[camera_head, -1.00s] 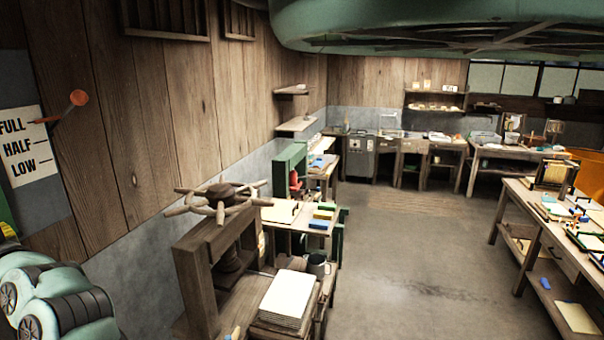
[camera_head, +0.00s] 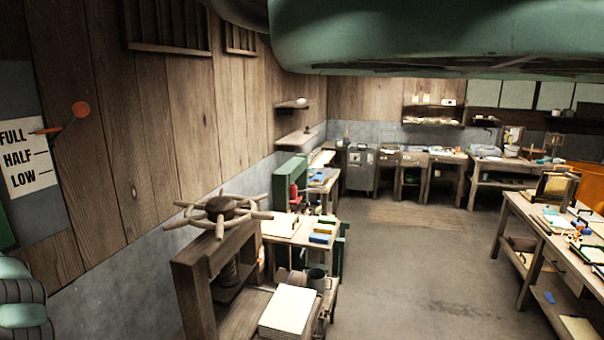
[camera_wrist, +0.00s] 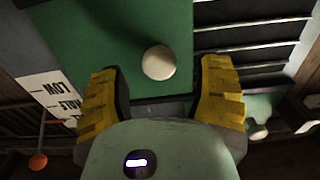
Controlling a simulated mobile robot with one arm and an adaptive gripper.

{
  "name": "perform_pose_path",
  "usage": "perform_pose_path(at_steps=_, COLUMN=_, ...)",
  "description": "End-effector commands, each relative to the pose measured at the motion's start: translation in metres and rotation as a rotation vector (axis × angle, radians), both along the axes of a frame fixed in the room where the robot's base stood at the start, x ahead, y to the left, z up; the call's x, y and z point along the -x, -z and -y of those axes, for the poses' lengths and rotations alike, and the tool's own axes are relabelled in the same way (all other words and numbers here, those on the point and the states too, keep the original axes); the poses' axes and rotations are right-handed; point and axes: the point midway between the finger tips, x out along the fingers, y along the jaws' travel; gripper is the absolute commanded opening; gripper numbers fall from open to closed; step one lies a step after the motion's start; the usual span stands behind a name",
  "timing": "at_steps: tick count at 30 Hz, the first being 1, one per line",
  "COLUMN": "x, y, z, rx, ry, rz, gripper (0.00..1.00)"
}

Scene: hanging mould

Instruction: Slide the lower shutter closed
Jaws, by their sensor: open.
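A green shutter panel (camera_wrist: 105,45) with a round cream knob (camera_wrist: 159,62) fills the top middle of the wrist view. Barred slats (camera_wrist: 250,45) lie uncovered to its right. My gripper (camera_wrist: 164,67) is open; its yellow fingers stand on either side of the knob in the picture, not closed on it. I cannot tell how far the fingertips are from it in depth. A second green piece (camera_wrist: 262,104) with a pale knob (camera_wrist: 258,131) shows partly at right.
A FULL/HALF/LOW sign (camera_head: 22,157) and an orange-balled lever (camera_head: 81,109) are on the wall beside the panel; the sign appears upside down in the wrist view (camera_wrist: 50,97). A wooden press (camera_head: 222,212) and bench lie right. The floor (camera_head: 410,250) is clear.

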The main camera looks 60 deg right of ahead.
Motion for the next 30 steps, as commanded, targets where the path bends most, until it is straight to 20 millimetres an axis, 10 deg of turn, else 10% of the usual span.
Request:
perform_pose_path(at_steps=23, x=-0.027, y=0.0, z=-0.009, rx=0.0, ry=-0.002, rz=0.002, gripper=0.67)
perform_pose_path(at_steps=30, x=-0.027, y=0.0, z=-0.009, rx=0.0, ry=-0.001, rz=0.002, gripper=0.42)
